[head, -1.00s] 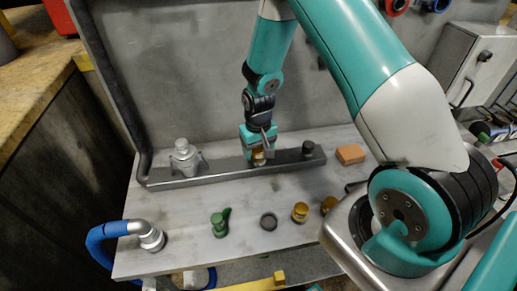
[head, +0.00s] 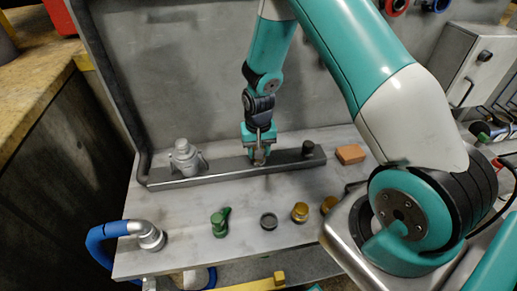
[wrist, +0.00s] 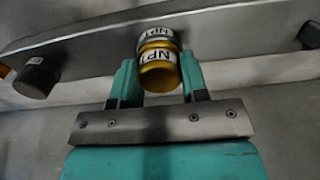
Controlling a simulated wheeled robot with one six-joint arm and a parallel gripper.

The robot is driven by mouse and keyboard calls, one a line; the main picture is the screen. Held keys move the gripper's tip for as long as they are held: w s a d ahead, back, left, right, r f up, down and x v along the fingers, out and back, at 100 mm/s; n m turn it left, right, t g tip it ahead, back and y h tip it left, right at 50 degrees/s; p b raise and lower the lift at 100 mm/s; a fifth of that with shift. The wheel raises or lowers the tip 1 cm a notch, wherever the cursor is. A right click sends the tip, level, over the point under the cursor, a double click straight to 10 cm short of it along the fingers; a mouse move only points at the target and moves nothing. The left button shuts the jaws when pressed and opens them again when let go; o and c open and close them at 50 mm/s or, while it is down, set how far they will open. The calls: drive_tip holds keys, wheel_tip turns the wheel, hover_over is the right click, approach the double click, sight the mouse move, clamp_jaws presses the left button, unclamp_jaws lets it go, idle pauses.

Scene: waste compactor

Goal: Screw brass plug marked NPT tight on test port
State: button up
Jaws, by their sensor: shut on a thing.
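My gripper (head: 261,152) is shut on a brass plug (wrist: 160,72) with a white NPT label, which sits between its two teal fingers in the wrist view. Directly beyond the plug is the test port (wrist: 156,37), a grey collar with its own NPT label, on the grey bar (head: 222,171). Plug and port look in line and meet in the wrist view; I cannot tell how far the threads are engaged. In the head view the fingers mostly hide the plug and port.
A grey fitting (head: 185,160) and a black cap (head: 308,147) stand on the bar. An orange block (head: 350,154) lies right. In front are a green fitting (head: 220,222), a dark ring (head: 268,221) and brass pieces (head: 300,212). A blue hose (head: 104,240) is at front left.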

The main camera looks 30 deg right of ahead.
drive_tip(key=m, duration=0.3)
drive_tip(key=o, duration=1.1)
drive_tip(key=shift+c, duration=0.4)
drive_tip(key=shift+r+p, duration=2.65)
drive_tip(key=shift+r, duration=0.9)
